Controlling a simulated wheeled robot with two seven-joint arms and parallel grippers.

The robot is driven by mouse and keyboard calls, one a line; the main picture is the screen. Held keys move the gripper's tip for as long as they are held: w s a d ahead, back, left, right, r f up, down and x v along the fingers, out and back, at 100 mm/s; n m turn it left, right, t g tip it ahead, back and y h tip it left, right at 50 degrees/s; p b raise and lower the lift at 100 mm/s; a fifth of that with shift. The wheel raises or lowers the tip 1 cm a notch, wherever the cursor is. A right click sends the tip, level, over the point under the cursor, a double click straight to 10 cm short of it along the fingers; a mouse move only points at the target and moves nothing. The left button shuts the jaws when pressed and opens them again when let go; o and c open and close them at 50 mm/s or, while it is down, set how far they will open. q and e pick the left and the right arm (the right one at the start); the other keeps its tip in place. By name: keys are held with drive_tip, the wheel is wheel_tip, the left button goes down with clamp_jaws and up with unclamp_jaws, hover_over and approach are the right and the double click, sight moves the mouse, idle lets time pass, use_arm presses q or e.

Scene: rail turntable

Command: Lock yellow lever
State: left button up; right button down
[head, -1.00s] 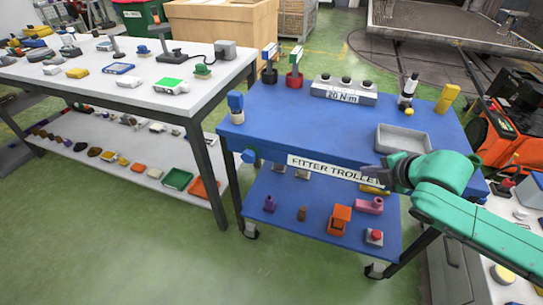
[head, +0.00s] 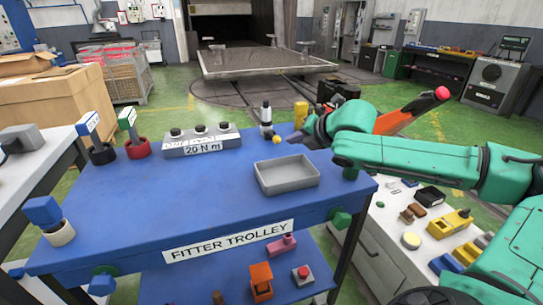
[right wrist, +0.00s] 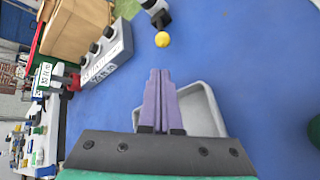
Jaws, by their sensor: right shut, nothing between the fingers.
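I cannot make out a clearly yellow lever in these views. A small yellow ball (head: 277,139) sits by the foot of a black-and-white upright device (head: 266,118) at the back of the blue trolley; the ball also shows in the right wrist view (right wrist: 162,39). An orange sloping bar (head: 405,112) with a red knob (head: 442,93) stands beyond my right arm. My right gripper (head: 296,140) is shut and empty above the trolley's back right, near the grey tray. Its purple fingers (right wrist: 159,74) point toward the yellow ball, apart from it. My left gripper is out of view.
The blue trolley (head: 150,205) holds a grey tray (head: 287,185), a 20 N m box (head: 203,150) and tools at its left. A yellow block (head: 301,114) stands at the back edge. The turntable deck (head: 265,66) lies beyond, with green floor between.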

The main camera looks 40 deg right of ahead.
sight(277, 155)
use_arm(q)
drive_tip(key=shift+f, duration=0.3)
use_arm(e)
drive_tip(key=shift+w+f, duration=0.15)
drive_tip(key=shift+f, duration=0.15)
drive_tip(key=x, duration=0.9)
drive_tip(key=shift+w+f, duration=0.3)
drive_tip(key=shift+w, duration=0.1)
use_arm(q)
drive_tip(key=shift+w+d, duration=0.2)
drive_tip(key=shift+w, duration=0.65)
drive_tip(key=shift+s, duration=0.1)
